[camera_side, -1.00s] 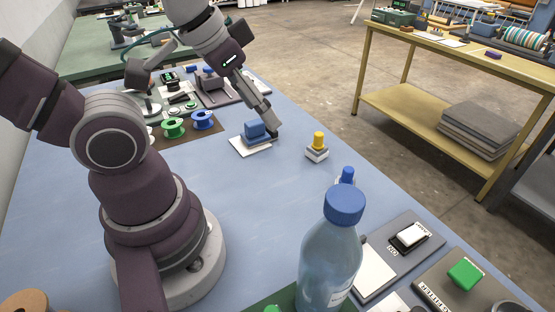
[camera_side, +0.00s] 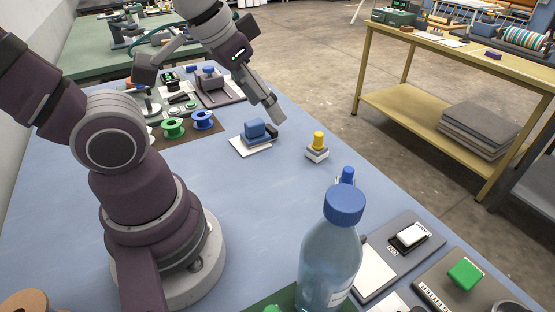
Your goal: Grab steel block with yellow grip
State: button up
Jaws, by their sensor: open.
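The steel block with a yellow grip (camera_side: 317,147) stands upright on the blue table, right of the middle. Its base is pale grey metal and its knob is yellow. My gripper (camera_side: 277,117) is open and empty, above the table to the upper left of the block and apart from it. The far finger is mostly hidden behind the near one. A blue block (camera_side: 255,130) on a white plate (camera_side: 247,148) sits just below and left of my gripper.
Green (camera_side: 173,129) and blue (camera_side: 203,120) spools lie on a brown mat at left. A clear bottle with a blue cap (camera_side: 331,250) stands tall in front. A grey mat (camera_side: 430,247) with a switch lies front right. The table around the yellow-grip block is clear.

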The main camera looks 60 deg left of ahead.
jog(key=w+a+f+n+g+y, duration=0.1)
jog(key=w+a+n+g+y, duration=0.15)
jog(key=w+n, duration=0.5)
jog(key=n+g+y, duration=0.1)
jog(key=n+y, duration=0.1)
jog(key=n, duration=0.3)
send_near(320, 135)
jog(key=x, duration=1.1)
grip_shut()
